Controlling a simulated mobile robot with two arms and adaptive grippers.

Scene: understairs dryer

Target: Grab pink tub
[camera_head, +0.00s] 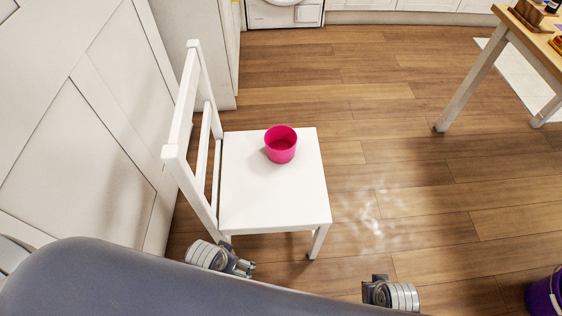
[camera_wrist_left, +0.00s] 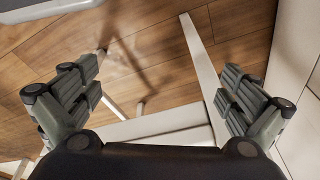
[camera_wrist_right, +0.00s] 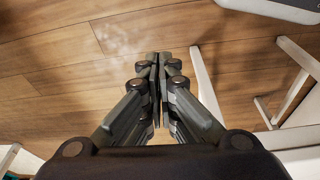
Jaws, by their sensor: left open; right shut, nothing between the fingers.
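The pink tub (camera_head: 281,145) stands upright on the seat of a white chair (camera_head: 262,196) in the head view, toward the seat's far side. Its open top shows and it looks empty. My left gripper (camera_head: 245,268) is near the chair's front left leg, below and in front of the seat. In the left wrist view the left gripper (camera_wrist_left: 160,92) is open with nothing between its fingers. My right gripper (camera_head: 378,284) is right of the chair, over the floor. In the right wrist view the right gripper (camera_wrist_right: 160,60) is shut and empty. Neither gripper touches the tub.
The chair's backrest (camera_head: 188,112) stands on the left, near a white panelled wall (camera_head: 85,120). A wooden table (camera_head: 540,40) with small items is at the upper right. A purple bucket (camera_head: 545,296) is at the lower right. The wooden floor (camera_head: 400,170) right of the chair is clear.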

